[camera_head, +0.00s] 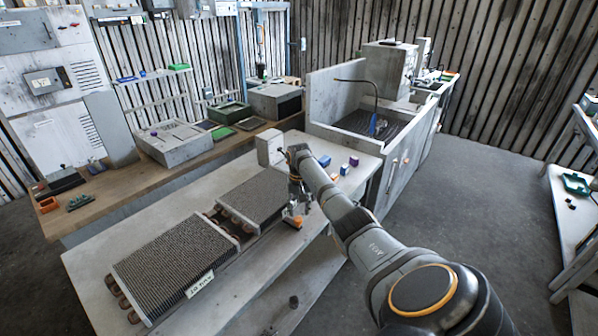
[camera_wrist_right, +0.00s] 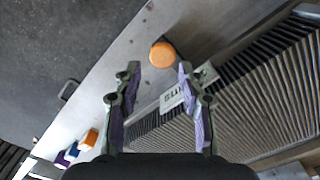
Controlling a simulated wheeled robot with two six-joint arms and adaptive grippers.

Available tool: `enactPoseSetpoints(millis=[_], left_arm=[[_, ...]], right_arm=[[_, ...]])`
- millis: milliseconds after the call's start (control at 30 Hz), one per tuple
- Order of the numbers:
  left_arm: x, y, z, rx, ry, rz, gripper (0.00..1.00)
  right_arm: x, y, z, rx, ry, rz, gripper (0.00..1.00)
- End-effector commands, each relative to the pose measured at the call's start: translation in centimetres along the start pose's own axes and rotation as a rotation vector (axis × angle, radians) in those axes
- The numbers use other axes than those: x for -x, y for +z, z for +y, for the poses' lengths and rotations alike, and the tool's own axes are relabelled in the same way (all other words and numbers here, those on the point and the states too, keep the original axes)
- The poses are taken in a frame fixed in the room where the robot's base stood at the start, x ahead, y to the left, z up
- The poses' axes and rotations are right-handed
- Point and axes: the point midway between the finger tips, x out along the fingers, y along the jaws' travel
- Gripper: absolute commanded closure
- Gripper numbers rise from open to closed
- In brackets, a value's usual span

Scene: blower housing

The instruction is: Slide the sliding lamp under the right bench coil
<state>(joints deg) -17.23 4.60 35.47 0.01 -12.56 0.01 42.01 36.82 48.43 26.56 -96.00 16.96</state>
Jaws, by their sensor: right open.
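Two finned coils lie on the grey bench (camera_head: 290,262). The right bench coil (camera_head: 255,196) is beside my right gripper; it also shows at the right of the wrist view (camera_wrist_right: 262,98). The left coil (camera_head: 175,262) has a white label. A small orange round-topped thing (camera_head: 293,221), perhaps the sliding lamp, sits at the front edge of the right coil. In the wrist view this orange thing (camera_wrist_right: 162,54) lies just beyond and between my fingertips, not gripped. My right gripper (camera_wrist_right: 158,80) is open and empty; in the head view it (camera_head: 297,197) is partly hidden by my arm.
Small orange, purple and blue blocks (camera_head: 344,169) stand on the bench right of the gripper. A grey box (camera_head: 270,148) stands behind. A sink unit (camera_head: 400,165) with a gooseneck (camera_head: 376,105) is beyond.

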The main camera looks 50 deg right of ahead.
Motion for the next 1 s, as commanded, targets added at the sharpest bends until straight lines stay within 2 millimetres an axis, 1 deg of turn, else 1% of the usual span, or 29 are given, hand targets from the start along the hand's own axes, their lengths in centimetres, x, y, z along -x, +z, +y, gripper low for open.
enactPoseSetpoints(millis=[33,200,300,400,533,1000], left_arm=[[0.0,0.0,0.0,0.0,0.0,0.0,0.6],[0.0,-0.1,0.0,0.0,0.0,0.001,0.6],[0.0,-0.1,0.0,0.0,0.0,0.001,0.6],[0.0,-0.1,0.0,0.0,0.0,0.001,0.6],[0.0,-0.1,0.0,0.0,0.0,0.001,0.6],[0.0,-0.1,0.0,0.0,0.0,0.001,0.6]], right_arm=[[1.4,-0.2,0.1,0.0,0.0,0.005,0.59],[5.3,-0.2,0.1,-0.001,-0.001,0.003,0.59],[7.0,-0.2,0.1,-0.001,-0.001,0.002,0.59],[7.9,-0.2,0.1,-0.001,0.0,0.001,0.59],[8.3,-0.2,0.2,-0.001,0.0,0.0,0.59],[8.3,-0.1,0.1,-0.001,0.0,0.0,0.59]])
